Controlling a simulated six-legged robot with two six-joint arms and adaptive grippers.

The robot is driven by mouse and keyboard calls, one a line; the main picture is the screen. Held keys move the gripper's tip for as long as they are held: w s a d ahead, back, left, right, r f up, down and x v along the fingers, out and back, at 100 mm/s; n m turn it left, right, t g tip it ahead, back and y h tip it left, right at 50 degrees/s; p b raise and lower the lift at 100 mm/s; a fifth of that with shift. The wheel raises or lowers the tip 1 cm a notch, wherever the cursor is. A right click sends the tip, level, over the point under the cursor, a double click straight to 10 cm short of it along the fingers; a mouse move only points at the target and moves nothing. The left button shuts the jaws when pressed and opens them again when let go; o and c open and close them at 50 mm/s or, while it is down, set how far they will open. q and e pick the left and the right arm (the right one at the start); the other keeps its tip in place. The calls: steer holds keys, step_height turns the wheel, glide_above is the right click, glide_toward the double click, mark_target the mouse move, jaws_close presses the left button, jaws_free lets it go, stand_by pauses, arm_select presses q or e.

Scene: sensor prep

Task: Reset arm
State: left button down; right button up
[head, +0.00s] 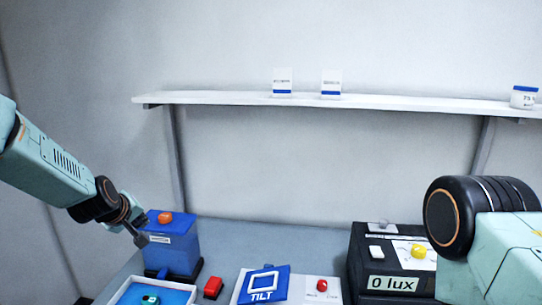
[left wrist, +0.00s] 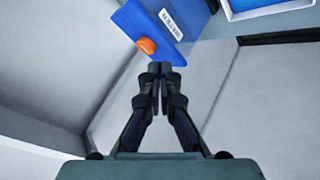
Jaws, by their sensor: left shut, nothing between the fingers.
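The blue box (head: 178,247) with an orange button (head: 165,217) on top stands at the left of the table. The box also shows at the top of the left wrist view (left wrist: 150,22). I cannot tell whether the gripper touches it. My right arm shows at the right edge of the head view, but its gripper is out of view.
On the table are a blue tray (head: 184,294), a red block (head: 213,287), a blue TILT card (head: 264,286), a white panel with a red button (head: 321,286), and a black "0 lux" box (head: 362,262). A shelf (head: 220,98) holds two small packets and a jar (head: 523,97).

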arm_select(q)
steer(key=s+d+f+m+g+b, duration=0.1)
steer(key=s+d+f+m+b, duration=0.25)
steer(key=s+f, duration=0.7)
steer(key=s+d+f+m+g+b, duration=0.25)
steer(key=s+f+b, duration=0.4)
steer(key=f, duration=0.75)
steer(key=s+d+f+m+g+b, duration=0.1)
steer(key=s+f+b, duration=0.5)
steer(key=s+f, duration=0.6)
steer(key=s+d+f+m+g+b, duration=0.2)
steer(key=s+f+b, duration=0.5)
steer(key=s+f, duration=0.5)
steer(key=s+d+g, duration=0.1)
steer(key=s+g, duration=0.1)
steer(key=s, duration=0.6)
steer(key=shift+d+f+g+h, duration=0.15)
steer(key=shift+d+g+h, duration=0.1)
steer(key=shift+g+h, duration=0.15)
